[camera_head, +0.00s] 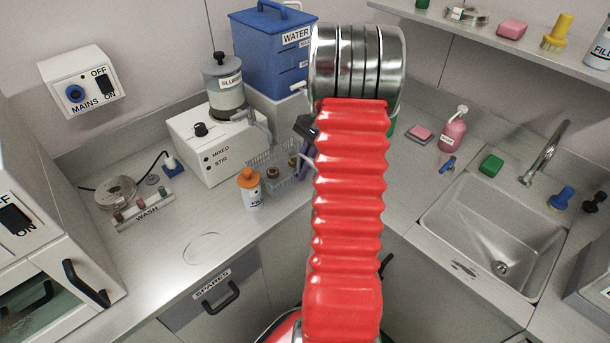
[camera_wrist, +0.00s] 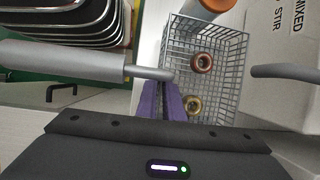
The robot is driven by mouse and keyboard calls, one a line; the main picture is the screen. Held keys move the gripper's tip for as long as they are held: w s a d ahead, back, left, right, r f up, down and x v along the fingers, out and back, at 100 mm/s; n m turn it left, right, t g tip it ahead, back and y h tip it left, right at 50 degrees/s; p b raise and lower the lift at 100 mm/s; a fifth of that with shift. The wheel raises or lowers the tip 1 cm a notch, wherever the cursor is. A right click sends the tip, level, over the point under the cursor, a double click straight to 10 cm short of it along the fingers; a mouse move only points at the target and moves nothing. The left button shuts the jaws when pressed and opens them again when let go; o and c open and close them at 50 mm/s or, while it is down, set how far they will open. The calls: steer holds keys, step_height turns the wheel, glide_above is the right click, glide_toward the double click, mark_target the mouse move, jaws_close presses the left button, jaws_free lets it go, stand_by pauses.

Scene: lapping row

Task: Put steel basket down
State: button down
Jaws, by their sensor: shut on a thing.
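The steel basket (camera_head: 285,165) is an open wire-mesh basket beside the stirrer box in the head view, partly hidden by my red arm. In the wrist view the basket (camera_wrist: 232,88) holds two small round parts, one copper-coloured (camera_wrist: 202,63) and one brass-coloured (camera_wrist: 194,105). My gripper (camera_wrist: 167,88) has purple fingers, shut on the basket's near left side. In the head view only a bit of the purple fingers (camera_head: 308,158) shows beside my arm. I cannot tell whether the basket's bottom touches the counter.
An orange-capped bottle (camera_head: 250,188) stands close in front of the basket. The white stirrer box (camera_head: 208,145) with a slurry pot is behind left. A WASH rack (camera_head: 145,210) lies further left. Counter around the faint ring mark (camera_head: 203,249) is clear. A sink (camera_head: 480,235) is right.

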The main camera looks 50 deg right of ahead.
steer(key=shift+f, duration=0.1)
steer(key=shift+f, duration=1.65)
steer(key=c, duration=1.9)
jaws_free()
steer(key=shift+f, duration=0.1)
steer(key=v, duration=1.2)
steer(key=shift+s, duration=0.1)
